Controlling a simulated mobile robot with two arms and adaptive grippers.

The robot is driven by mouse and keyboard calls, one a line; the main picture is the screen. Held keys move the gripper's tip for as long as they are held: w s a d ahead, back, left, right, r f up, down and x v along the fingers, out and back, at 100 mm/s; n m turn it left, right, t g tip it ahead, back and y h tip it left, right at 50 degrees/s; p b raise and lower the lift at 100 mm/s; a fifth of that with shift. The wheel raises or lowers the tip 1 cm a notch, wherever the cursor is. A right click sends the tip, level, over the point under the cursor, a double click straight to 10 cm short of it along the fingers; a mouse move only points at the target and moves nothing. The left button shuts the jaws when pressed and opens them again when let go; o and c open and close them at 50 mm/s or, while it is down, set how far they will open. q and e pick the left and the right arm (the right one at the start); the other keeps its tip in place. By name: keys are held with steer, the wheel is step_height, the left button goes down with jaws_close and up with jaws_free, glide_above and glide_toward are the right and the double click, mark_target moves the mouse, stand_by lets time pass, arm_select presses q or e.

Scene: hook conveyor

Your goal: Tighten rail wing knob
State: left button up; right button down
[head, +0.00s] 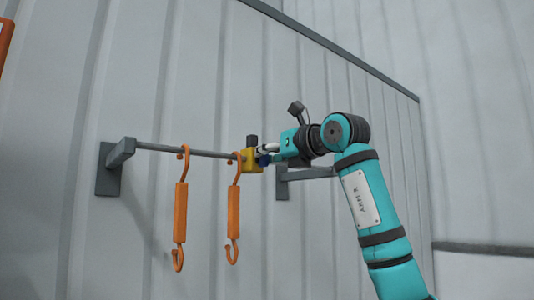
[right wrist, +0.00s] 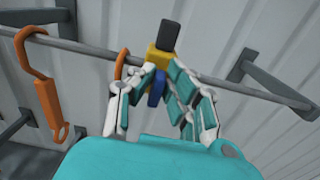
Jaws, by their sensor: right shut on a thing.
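The rail (head: 155,147) is a grey bar on wall brackets, and it also crosses the right wrist view (right wrist: 215,82). A yellow clamp block (head: 251,166) sits around the rail near its right bracket, with a dark upright piece on top (right wrist: 168,36). The blue wing knob (right wrist: 156,88) is on the near side of the yellow block (right wrist: 157,60). My right gripper (head: 266,155) is shut on the blue knob, its fingers on either side of it in the right wrist view (right wrist: 158,85). The fingers partly hide the knob. My left gripper is not in view.
Two orange hooks hang from the rail: one further left (head: 180,212), one close beside the yellow block (head: 234,212). Grey brackets hold the rail at left (head: 110,168) and right (head: 283,181). A corrugated grey wall stands close behind.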

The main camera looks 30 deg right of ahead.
steer(key=m, duration=0.3)
steer(key=shift+d, duration=0.2)
steer(key=m+b, duration=0.1)
steer(key=m, duration=0.5)
steer(key=f+m+b, duration=0.1)
steer(key=m, duration=0.6)
steer(key=d+f+m+b, duration=0.1)
steer(key=m, duration=0.5)
steer(key=shift+w, duration=0.1)
steer(key=shift+a+f+m, duration=0.1)
steer(key=shift+m, duration=0.3)
steer(key=c, duration=1.4)
jaws_free()
steer(key=shift+o, duration=0.2)
steer(key=shift+s, duration=0.2)
